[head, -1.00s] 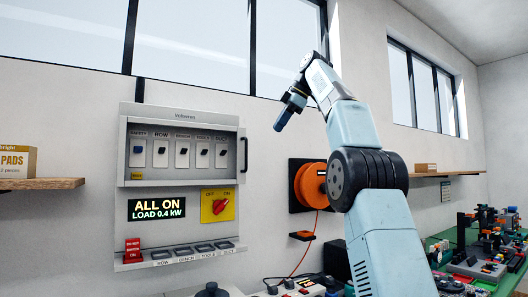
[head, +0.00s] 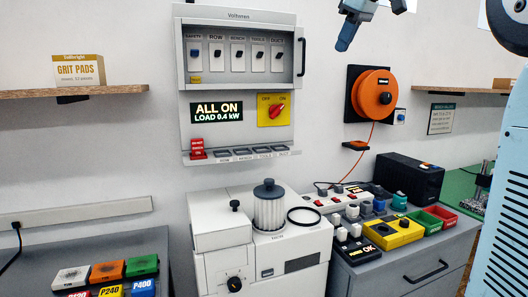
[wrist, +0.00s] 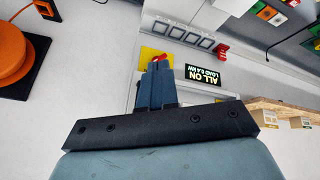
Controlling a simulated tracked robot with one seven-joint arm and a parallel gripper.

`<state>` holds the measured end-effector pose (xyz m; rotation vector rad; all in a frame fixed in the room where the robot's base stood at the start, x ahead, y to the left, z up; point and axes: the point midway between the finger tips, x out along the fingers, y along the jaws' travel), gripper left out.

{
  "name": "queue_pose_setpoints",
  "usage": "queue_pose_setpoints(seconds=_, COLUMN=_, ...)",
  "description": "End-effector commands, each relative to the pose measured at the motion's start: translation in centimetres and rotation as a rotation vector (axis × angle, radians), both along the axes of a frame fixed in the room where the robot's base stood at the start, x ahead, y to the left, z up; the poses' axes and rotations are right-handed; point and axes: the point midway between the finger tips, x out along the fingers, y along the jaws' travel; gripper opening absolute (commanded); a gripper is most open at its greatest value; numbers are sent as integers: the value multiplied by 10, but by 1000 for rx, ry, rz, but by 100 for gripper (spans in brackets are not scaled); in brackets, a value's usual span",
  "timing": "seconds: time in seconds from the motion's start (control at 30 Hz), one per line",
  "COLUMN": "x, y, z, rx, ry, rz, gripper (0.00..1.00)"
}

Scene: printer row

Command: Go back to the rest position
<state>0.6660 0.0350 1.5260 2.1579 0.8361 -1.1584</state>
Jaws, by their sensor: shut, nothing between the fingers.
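My gripper (head: 347,36) hangs at the top of the head view, right of the wall panel, with its dark fingers pointing down and left. In the wrist view my gripper's fingers (wrist: 157,68) lie together, shut and empty. The wall panel (head: 183,75) has a row of switches behind an open-fronted frame. Its display (head: 217,112) reads ALL ON, LOAD 0.4 kW. A red rotary knob (head: 277,111) sits on a yellow plate. My gripper appears apart from the panel.
An orange cable reel (head: 373,95) hangs on the wall below my gripper. A white machine (head: 220,237) stands under the panel. A dark bench (head: 400,272) at right holds a yellow box (head: 393,233) and several small items. A shelf (head: 30,94) holds a grit pads box (head: 79,71).

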Motion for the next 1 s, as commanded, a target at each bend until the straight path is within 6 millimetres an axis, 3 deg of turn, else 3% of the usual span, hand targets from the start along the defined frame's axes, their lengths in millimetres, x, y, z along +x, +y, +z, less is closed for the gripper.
queue_pose_setpoints(seconds=0.37, x=-101, y=-9, z=-106, rx=49, ry=64, rz=-360, gripper=0)
queue_pose_setpoints(seconds=0.8, x=-227, y=-29, z=-275, rx=119, ry=88, rz=-718, gripper=0)
queue_pose_setpoints(seconds=1.0, x=-264, y=-35, z=-334, rx=145, ry=88, rz=-813, gripper=0)
